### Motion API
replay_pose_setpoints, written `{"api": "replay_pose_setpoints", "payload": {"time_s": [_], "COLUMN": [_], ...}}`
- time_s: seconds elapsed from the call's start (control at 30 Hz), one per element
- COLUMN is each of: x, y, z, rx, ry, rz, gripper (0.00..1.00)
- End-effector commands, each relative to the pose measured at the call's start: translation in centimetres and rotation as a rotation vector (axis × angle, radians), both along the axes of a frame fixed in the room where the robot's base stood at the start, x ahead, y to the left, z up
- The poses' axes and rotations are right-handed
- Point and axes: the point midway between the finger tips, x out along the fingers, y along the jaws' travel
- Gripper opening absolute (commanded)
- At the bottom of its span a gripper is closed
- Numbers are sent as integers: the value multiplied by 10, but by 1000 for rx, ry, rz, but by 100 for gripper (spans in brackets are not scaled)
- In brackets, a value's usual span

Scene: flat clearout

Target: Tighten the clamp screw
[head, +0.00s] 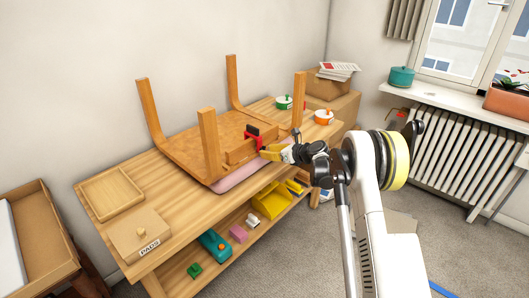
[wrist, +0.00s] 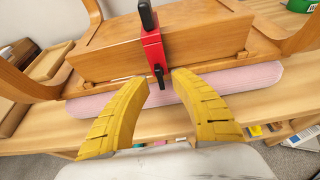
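The clamp (head: 253,137) is red with a black upper part and sits on the edge of an upturned wooden table or stool (head: 190,148) on the bench. In the wrist view the clamp (wrist: 152,45) stands upright against a wooden rail (wrist: 100,50). Its dark screw end (wrist: 159,75) hangs at the bottom, above a pink pad (wrist: 190,88). My gripper (head: 268,152) is beside the clamp's near side. In the wrist view my gripper's yellow fingers (wrist: 160,80) are spread to either side of the screw's lower end, with nothing visibly held between them.
A yellow bin (head: 272,200) stands on the lower shelf. Upturned legs (head: 209,140) rise around the clamp.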

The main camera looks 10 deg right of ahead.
Motion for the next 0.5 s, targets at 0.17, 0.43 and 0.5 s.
{"api": "replay_pose_setpoints", "payload": {"time_s": [0.17,0.43,0.5], "x": [-32,-66,-70], "y": [-24,-49,-52], "z": [17,34,36], "rx": [1,0,0], "ry": [0,0,0], "rz": [-4,-2,-1], "gripper": [29,29,29]}}
